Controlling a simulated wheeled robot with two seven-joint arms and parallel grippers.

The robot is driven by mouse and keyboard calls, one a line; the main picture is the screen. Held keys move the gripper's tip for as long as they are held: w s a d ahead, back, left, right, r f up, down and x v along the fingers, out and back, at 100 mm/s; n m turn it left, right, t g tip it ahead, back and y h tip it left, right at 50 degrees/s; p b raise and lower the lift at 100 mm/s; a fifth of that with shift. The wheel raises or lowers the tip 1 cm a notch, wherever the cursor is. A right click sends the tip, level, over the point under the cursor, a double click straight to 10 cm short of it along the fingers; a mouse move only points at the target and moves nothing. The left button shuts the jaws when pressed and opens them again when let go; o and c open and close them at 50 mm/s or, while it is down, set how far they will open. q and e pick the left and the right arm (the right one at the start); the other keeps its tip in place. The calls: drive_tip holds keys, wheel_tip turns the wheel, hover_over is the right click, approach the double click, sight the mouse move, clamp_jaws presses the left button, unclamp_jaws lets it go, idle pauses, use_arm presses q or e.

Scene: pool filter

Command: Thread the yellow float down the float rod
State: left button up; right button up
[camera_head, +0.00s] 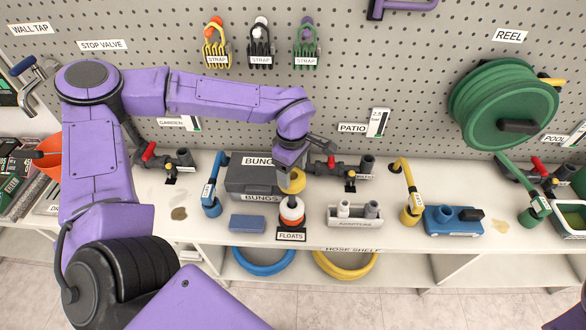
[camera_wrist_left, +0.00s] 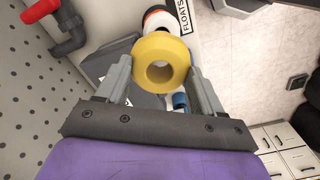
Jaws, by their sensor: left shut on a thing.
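The yellow float (camera_head: 297,183) is held between the fingers of my left gripper (camera_head: 290,172), in the air over the bench. In the left wrist view the yellow float (camera_wrist_left: 183,62) is a thick ring with its open hole facing the camera, and a finger on each side. A stack of a white and an orange-red float (camera_head: 291,210) stands just in front of and below it, behind the FLOATS label (camera_head: 291,236). The white float (camera_wrist_left: 156,20) partly shows past the yellow ring in the left wrist view. I cannot make out the float rod clearly. My right gripper is out of view.
The grey BUNGS box (camera_head: 250,178) stands close behind and left of the gripper. A blue block (camera_head: 247,223) lies left of the floats, and a light tray (camera_head: 355,216) stands right. A valve with a red handle (camera_head: 331,163) is close right of the gripper.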

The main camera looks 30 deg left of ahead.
sight(292, 188)
use_arm(q)
drive_tip(key=shift+f+b, duration=1.85)
drive_tip(key=shift+f, duration=1.9)
drive_tip(key=o, duration=1.3)
drive_tip(key=shift+c, duration=0.2)
drive_tip(key=shift+r, duration=0.1)
wheel_tip(292, 188, up, 5)
drive_tip(key=p, duration=0.5)
drive_tip(key=shift+p, duration=0.4)
wheel_tip(292, 188, up, 10)
drive_tip(key=b, duration=0.2)
drive_tip(key=shift+r, duration=0.25)
